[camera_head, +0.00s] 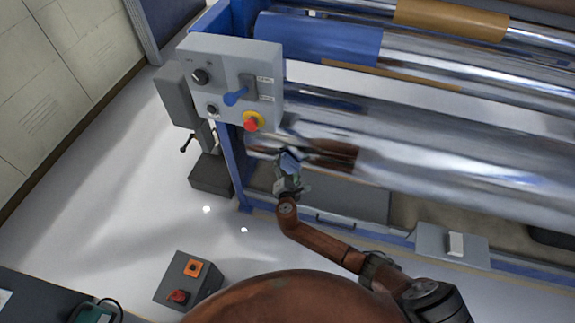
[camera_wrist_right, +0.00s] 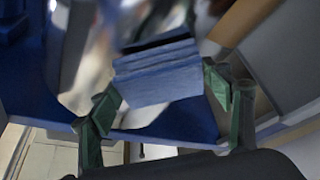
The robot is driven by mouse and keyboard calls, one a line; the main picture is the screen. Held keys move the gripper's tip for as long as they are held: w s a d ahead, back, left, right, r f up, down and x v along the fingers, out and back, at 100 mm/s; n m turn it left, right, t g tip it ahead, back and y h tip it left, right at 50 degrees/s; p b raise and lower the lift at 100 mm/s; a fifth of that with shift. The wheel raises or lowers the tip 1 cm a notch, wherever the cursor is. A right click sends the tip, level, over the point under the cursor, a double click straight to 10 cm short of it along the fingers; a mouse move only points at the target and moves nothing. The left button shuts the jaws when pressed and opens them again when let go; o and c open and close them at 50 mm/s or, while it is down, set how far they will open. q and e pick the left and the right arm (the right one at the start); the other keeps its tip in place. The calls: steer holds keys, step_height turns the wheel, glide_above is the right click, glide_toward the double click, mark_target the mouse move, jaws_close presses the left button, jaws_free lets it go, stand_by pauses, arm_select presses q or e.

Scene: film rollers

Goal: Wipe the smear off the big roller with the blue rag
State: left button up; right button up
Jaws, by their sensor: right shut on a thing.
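The big roller (camera_head: 450,165) is a shiny chrome cylinder running across the right half of the head view. My right gripper (camera_head: 288,174) is at its left end, just below the control box, and is shut on the blue rag (camera_wrist_right: 157,76). In the right wrist view the rag is a folded pad between the green fingers, in front of the shiny roller surface (camera_wrist_right: 95,75). I cannot tell whether the rag touches the roller. A brown patch shows on the roller near the gripper; I cannot tell smear from reflection. My left gripper is not in view.
A grey control box (camera_head: 225,62) with a blue lever and a red button (camera_head: 251,122) hangs close above my right gripper. A blue frame post (camera_head: 236,165) stands beside it. More rollers with blue film (camera_head: 318,38) and tan film (camera_head: 450,20) lie behind. The floor at left is mostly open.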

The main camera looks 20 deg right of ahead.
steer(key=shift+s+a+p, duration=0.35)
steer(key=shift+s+a, duration=0.35)
steer(key=shift+s, duration=0.35)
steer(key=shift+s+a+p, duration=0.3)
steer(key=shift+s+a, duration=0.4)
steer(key=shift+s, duration=0.3)
steer(key=shift+s+a+p, duration=0.25)
steer(key=shift+s+a, duration=0.2)
steer(key=shift+s, duration=0.2)
steer(key=shift+s+a+p, duration=0.2)
steer(key=shift+s+a, duration=0.2)
steer(key=shift+s, duration=0.2)
steer(key=shift+w, duration=0.1)
steer(key=shift+w+d+r+b, duration=0.1)
steer(key=shift+w+d+b, duration=0.05)
steer(key=shift+w+d, duration=0.6)
steer(key=shift+w+d+b, duration=0.2)
steer(key=shift+w+d, duration=0.35)
steer(key=shift+w, duration=0.4)
steer(key=shift+w+d+r+b, duration=0.1)
steer(key=shift+w+d+b, duration=0.05)
steer(key=shift+w+d, duration=0.6)
steer(key=shift+w+a, duration=0.1)
steer(key=shift+w+d+b, duration=0.3)
steer(key=shift+w+d, duration=0.35)
steer(key=shift+w, duration=0.35)
